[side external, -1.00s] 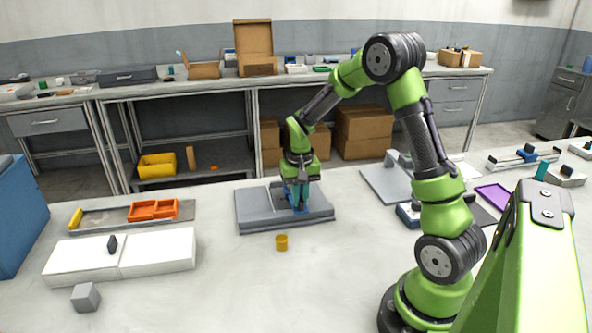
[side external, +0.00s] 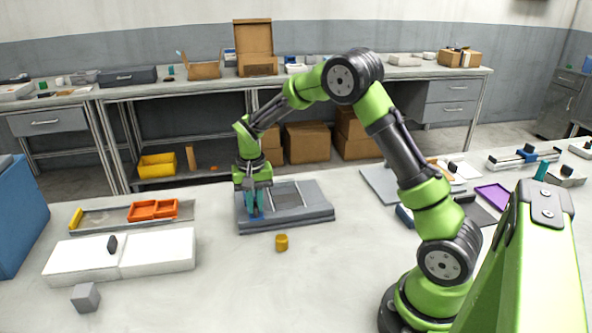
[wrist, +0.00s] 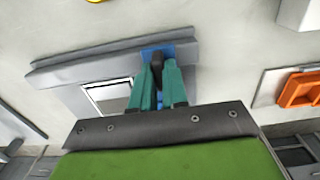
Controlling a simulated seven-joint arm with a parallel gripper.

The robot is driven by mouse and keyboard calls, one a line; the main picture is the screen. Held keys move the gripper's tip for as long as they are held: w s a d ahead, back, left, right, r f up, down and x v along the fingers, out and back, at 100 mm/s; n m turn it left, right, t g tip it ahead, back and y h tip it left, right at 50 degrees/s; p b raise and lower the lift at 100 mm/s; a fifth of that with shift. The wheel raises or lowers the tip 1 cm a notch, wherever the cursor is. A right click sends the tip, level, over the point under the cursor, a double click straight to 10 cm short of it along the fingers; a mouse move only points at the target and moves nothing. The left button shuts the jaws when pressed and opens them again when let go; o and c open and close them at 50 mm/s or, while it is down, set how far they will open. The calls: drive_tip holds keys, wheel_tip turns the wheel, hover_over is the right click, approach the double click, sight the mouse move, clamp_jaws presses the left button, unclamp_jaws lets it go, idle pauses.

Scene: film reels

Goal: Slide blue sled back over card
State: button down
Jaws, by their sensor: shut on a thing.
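The blue sled (side external: 257,218) is at the left end of the grey base (side external: 310,217), mostly hidden by my gripper (side external: 257,203) in the side view. In the wrist view, the sled (wrist: 147,52) shows as a blue plate with a dark knob (wrist: 157,60). My gripper (wrist: 158,80) has its teal fingers shut on that knob. Beside the sled, a rectangular opening with a pale rim (wrist: 110,95) lies uncovered in the base. It shows in the side view (side external: 287,195) too. I cannot tell whether the grey surface inside it is the card.
A yellow cup-like piece (side external: 281,242) stands in front of the base. An orange tray (side external: 153,209) on a grey rail, white boxes (side external: 157,251) and a grey cube (side external: 85,297) are to the left. The table around the yellow piece is clear.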

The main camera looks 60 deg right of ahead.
drive_tip(key=shift+w+a, duration=0.25)
drive_tip(key=shift+a, duration=0.05)
drive_tip(key=c, duration=1.3)
unclamp_jaws()
drive_tip(key=shift+o, duration=0.8)
drive_tip(key=shift+d, duration=0.1)
drive_tip(key=shift+s, duration=0.1)
wheel_tip(320, 180, up, 17)
drive_tip(key=s+a+r+n+t+y, duration=0.1)
drive_tip(key=s+a, duration=0.4)
drive_tip(key=s, duration=0.6)
drive_tip(key=s+a+r+n+t+y, duration=0.1)
drive_tip(key=s+a+n+t, duration=0.3)
drive_tip(key=s, duration=0.7)
drive_tip(key=shift+s+a+t, duration=0.25)
drive_tip(key=shift+a+t, duration=0.45)
drive_tip(key=shift+t, duration=0.5)
